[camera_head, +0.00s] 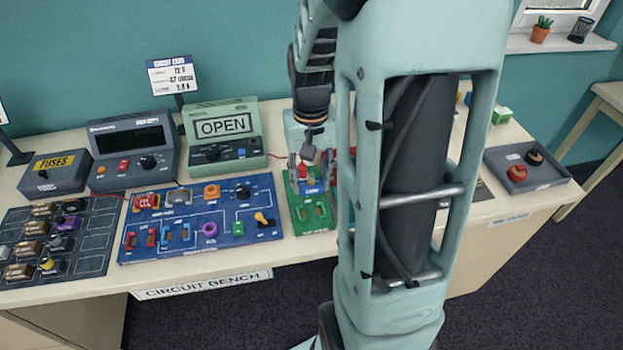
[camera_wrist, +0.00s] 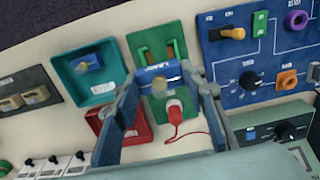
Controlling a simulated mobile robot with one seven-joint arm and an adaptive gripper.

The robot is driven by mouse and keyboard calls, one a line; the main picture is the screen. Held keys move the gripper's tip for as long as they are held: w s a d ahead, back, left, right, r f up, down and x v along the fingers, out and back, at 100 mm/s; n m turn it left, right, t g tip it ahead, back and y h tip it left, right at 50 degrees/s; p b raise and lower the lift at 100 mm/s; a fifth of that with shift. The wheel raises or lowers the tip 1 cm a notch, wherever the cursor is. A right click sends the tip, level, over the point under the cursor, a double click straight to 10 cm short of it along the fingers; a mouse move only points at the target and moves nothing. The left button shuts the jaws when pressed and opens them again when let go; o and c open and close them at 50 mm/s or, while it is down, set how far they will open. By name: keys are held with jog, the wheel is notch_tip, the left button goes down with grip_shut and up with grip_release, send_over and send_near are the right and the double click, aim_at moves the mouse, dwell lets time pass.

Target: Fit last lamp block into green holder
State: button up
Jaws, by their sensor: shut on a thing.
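The blue lamp block (camera_wrist: 158,76), with a lamp on top, is between the fingers of my gripper (camera_wrist: 160,80) in the wrist view. My gripper is shut on it. The block is over the middle of the green holder board (camera_wrist: 147,56); I cannot tell whether it is seated or just above. The board has clips at one end and a red plug (camera_wrist: 175,107) with a red wire at the other. In the head view the green board (camera_head: 313,222) is partly hidden by my arm. A second blue lamp block (camera_wrist: 89,63) lies in a teal tray (camera_wrist: 64,76).
A blue circuit board (camera_head: 190,245) lies left of the green board. The meter showing OPEN (camera_head: 224,127) stands behind it. A red tray (camera_wrist: 138,132) is beside my finger in the wrist view. A dark tray (camera_head: 545,178) with red and dark knobs lies at right.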

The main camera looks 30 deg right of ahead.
aim_at(311, 213)
jog(key=shift+f+b, duration=2.65)
jog(key=shift+f, duration=0.9)
jog(key=shift+f+b, duration=0.3)
jog(key=shift+f, duration=0.2)
jog(key=o, duration=1.2)
jog(key=shift+o, duration=0.8)
jog(key=o, duration=0.4)
jog(key=shift+c, duration=0.2)
jog(key=shift+r, duration=0.15)
jog(key=shift+r+p, duration=3.2)
jog(key=shift+r, duration=0.75)
